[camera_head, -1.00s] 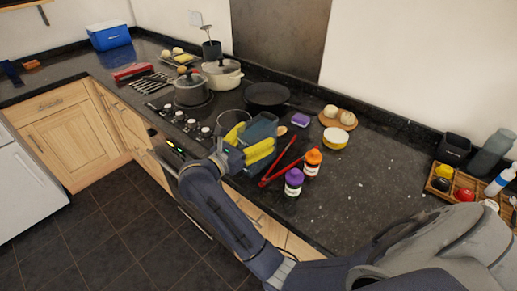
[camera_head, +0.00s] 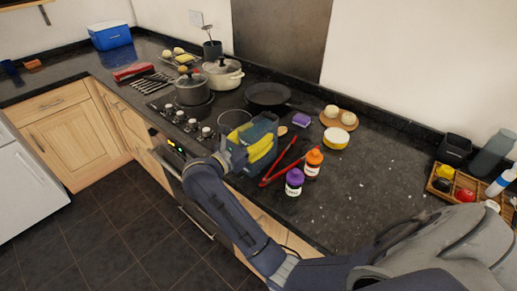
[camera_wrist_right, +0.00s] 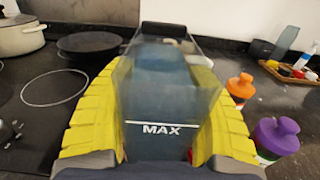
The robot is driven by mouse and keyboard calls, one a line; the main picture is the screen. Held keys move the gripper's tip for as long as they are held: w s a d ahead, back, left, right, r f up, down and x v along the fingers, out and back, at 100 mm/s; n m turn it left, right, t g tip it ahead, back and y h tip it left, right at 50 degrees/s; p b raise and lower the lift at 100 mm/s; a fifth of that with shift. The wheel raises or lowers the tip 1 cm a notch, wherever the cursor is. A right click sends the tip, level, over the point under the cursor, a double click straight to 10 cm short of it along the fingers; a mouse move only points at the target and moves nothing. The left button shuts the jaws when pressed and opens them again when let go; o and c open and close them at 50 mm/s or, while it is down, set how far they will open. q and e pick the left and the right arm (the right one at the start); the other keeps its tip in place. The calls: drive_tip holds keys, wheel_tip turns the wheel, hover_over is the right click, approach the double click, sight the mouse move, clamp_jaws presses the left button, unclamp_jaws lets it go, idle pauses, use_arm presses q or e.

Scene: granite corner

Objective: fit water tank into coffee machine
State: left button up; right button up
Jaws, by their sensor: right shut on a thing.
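The water tank (camera_head: 264,128) is a translucent blue-grey box in the head view. In the right wrist view the tank (camera_wrist_right: 165,103) shows a white MAX line and a dark piece at its far top end. My right gripper (camera_head: 250,146) has its yellow fingers closed on the tank's sides. In the wrist view the gripper (camera_wrist_right: 160,95) has one finger along each side of the tank. The tank is over the counter's front part, beside the hob; its height above the counter is hard to tell. I cannot make out a coffee machine. My left gripper is not in view.
Red tongs (camera_head: 283,163), a purple-capped bottle (camera_head: 294,182) and an orange-capped bottle (camera_head: 313,163) are close right of the tank. A black pan (camera_head: 268,95) and lidded pots (camera_head: 192,88) stand behind and left.

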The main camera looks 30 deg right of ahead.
drive_tip(key=shift+r, duration=0.1)
drive_tip(key=c, duration=0.3)
drive_tip(key=shift+r, duration=0.1)
